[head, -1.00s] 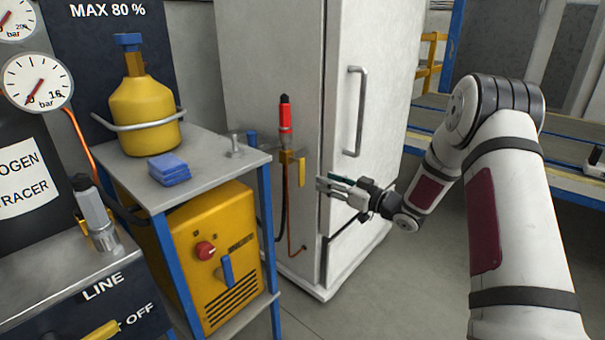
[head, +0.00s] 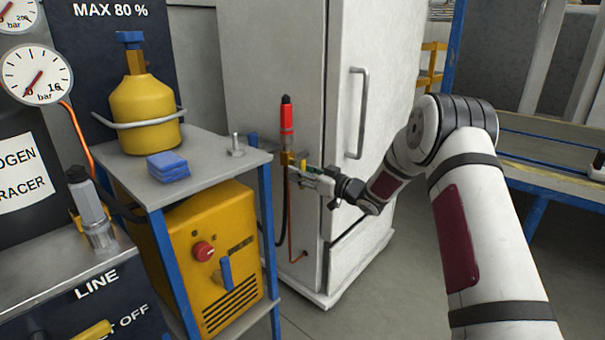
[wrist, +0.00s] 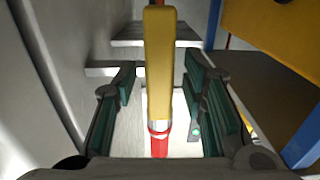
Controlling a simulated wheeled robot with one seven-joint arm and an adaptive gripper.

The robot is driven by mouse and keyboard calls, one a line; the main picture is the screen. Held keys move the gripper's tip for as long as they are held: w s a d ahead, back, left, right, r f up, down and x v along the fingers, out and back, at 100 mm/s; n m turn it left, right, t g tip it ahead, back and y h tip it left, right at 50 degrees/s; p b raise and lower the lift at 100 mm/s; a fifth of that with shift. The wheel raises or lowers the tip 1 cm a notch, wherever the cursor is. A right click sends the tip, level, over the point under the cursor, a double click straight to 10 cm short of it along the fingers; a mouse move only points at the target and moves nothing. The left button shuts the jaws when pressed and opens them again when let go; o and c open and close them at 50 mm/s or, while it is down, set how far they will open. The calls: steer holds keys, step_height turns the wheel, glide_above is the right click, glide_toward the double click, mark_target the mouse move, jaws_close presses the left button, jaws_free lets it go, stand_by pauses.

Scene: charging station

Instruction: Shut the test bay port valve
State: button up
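The port valve (head: 286,159) is a brass body on the side of the white cabinet, with a red fitting (head: 286,118) standing above it. Its yellow lever (wrist: 159,65) runs lengthwise between my fingers in the wrist view, and the red fitting also shows there (wrist: 159,144). My gripper (head: 303,173) is at the valve, coming from the right, and hides most of the lever in the head view. In the wrist view my gripper (wrist: 160,75) is open, with a finger on each side of the lever and visible gaps on both sides.
The white cabinet (head: 275,60) with its door handle (head: 357,112) stands close to my arm.

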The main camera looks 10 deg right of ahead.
jaws_close()
steer(key=shift+r+m+p, duration=0.1)
steer(key=shift+m+p, duration=0.2)
steer(key=shift+p, duration=0.2)
steer(key=m+p, duration=0.2)
steer(key=p, duration=0.1)
steer(key=shift+s+a+r+m+p, duration=0.15)
steer(key=shift+s+a+m+p, duration=0.15)
steer(key=shift+m, duration=0.1)
steer(key=m+p, duration=0.2)
steer(key=m, duration=0.2)
steer(key=a+r+m+p, duration=0.1)
steer(key=m+p, duration=0.2)
steer(key=m, duration=0.2)
steer(key=s+r+m+p, duration=0.1)
steer(key=m+p, duration=0.1)
steer(key=m, duration=0.3)
steer(key=shift+a+p, duration=0.2)
steer(key=shift+p, duration=0.1)
steer(key=shift+m, duration=0.4)
